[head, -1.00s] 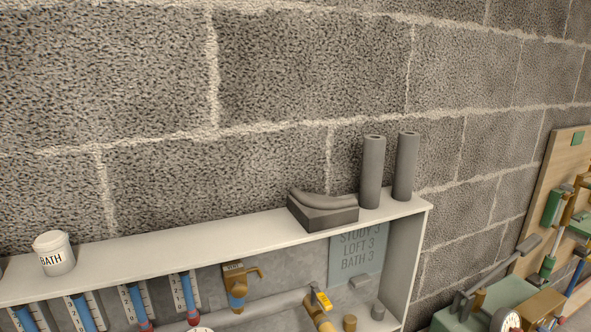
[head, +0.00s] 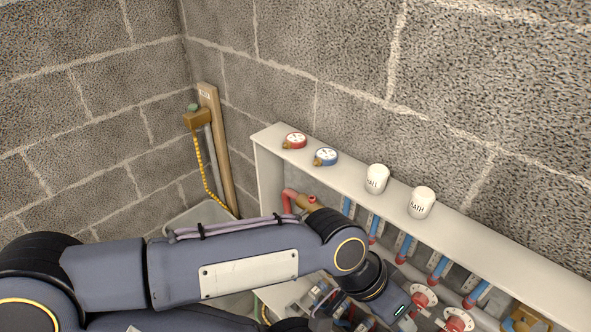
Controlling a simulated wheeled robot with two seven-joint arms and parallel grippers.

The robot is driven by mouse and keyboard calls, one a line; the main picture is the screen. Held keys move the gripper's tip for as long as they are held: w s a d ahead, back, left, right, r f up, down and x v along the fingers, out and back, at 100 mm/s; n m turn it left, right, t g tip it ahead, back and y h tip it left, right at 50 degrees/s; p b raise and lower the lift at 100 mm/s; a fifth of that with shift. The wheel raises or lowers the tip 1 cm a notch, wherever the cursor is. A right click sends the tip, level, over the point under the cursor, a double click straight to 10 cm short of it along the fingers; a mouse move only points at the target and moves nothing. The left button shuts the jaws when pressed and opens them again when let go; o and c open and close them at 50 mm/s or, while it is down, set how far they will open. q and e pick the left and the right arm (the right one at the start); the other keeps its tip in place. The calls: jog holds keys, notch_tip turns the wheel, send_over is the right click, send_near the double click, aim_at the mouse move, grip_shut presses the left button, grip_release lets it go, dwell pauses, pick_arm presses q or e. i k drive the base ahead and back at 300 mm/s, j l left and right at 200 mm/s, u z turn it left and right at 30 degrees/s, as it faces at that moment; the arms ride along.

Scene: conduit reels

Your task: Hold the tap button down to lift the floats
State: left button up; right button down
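Flow gauges with blue tubes and white scales stand in a row inside the white cabinet; one gauge (head: 438,268) is near the middle of the row. I cannot make out the floats inside them. A brass fitting (head: 526,318), probably the tap, shows at the bottom right, cut off by the frame edge; its button cannot be made out. My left arm reaches across from the left, and my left gripper (head: 393,303) is at the bottom, left of the brass fitting and in front of the gauges' lower ends. Its fingers are not visible. My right gripper is not in view.
The white shelf (head: 460,226) above the gauges holds a red dial (head: 294,141), a blue dial (head: 326,157) and two white tubs (head: 377,178). Red round knobs (head: 425,297) lie close to my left gripper. A wooden post (head: 215,150) stands in the corner.

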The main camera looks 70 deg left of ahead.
aim_at(193, 107)
jog(key=u, duration=2.85)
jog(key=i+j+z, duration=1.1)
jog(key=i+j, duration=0.1)
jog(key=j, duration=0.05)
